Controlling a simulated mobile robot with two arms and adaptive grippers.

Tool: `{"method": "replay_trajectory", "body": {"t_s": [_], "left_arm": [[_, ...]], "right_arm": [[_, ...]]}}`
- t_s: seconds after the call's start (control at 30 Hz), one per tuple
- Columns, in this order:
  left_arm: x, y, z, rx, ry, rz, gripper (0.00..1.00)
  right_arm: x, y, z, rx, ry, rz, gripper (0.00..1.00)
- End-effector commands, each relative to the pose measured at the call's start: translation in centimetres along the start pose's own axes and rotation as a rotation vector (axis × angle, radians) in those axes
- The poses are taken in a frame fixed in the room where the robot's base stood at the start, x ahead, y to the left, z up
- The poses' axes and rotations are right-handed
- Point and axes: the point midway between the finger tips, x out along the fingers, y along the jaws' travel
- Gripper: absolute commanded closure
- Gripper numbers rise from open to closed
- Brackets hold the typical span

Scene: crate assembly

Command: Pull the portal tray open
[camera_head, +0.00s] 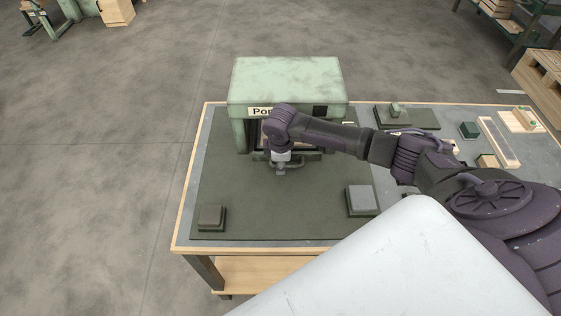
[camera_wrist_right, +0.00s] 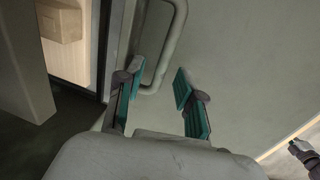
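The portal (camera_head: 287,80) is a pale green box with a partly covered "Po..." label, standing at the back of the table. My right arm crosses in front of its opening, hiding much of the tray. The tray's grey handle (camera_head: 290,169) juts out low at the front. In the right wrist view the handle (camera_wrist_right: 176,40) is a bent bar, its near end close to the fingertips. My right gripper (camera_wrist_right: 158,82), with teal pads, is open around or just short of that end; contact cannot be told.
The table (camera_head: 186,190) has a dark mat with clear room in front of the portal. A grey block on a pad (camera_head: 362,200) sits front right, a smaller dark one (camera_head: 211,217) front left. Several blocks and wooden pieces lie at the right.

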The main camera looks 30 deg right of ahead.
Motion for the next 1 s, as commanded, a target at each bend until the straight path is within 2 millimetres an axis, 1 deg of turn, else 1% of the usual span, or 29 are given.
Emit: {"method": "replay_trajectory", "body": {"t_s": [0.2, 0.23, 0.4, 0.43, 0.47, 0.83, 1.0], "left_arm": [[0.0, 0.04, 0.07, -0.001, -0.001, 0.0, 1.0], [0.0, 0.06, 0.08, -0.001, -0.002, 0.001, 1.0], [0.0, 0.35, 0.1, -0.003, -0.002, 0.004, 1.0], [0.0, 0.41, 0.1, -0.003, -0.002, 0.005, 1.0], [0.0, 0.46, 0.1, -0.003, -0.002, 0.005, 1.0], [-0.04, 0.56, 0.09, -0.003, -0.002, 0.007, 1.0], [-0.69, 0.54, 0.01, -0.002, -0.001, 0.007, 1.0]], "right_arm": [[0.06, 0.0, 0.01, 0.0, 0.0, 0.0, 0.63], [0.06, 0.0, 0.01, 0.0, 0.0, 0.0, 0.64], [0.04, 0.01, 0.02, 0.0, 0.0, 0.0, 0.93], [0.04, 0.01, 0.02, 0.0, 0.0, 0.0, 0.98], [0.03, 0.01, 0.02, 0.0, 0.0, 0.0, 1.0], [0.0, 0.0, 0.01, 0.0, -0.001, 0.0, 1.0], [-0.23, -0.37, 0.0, -0.001, -0.001, -0.001, 1.0]]}}
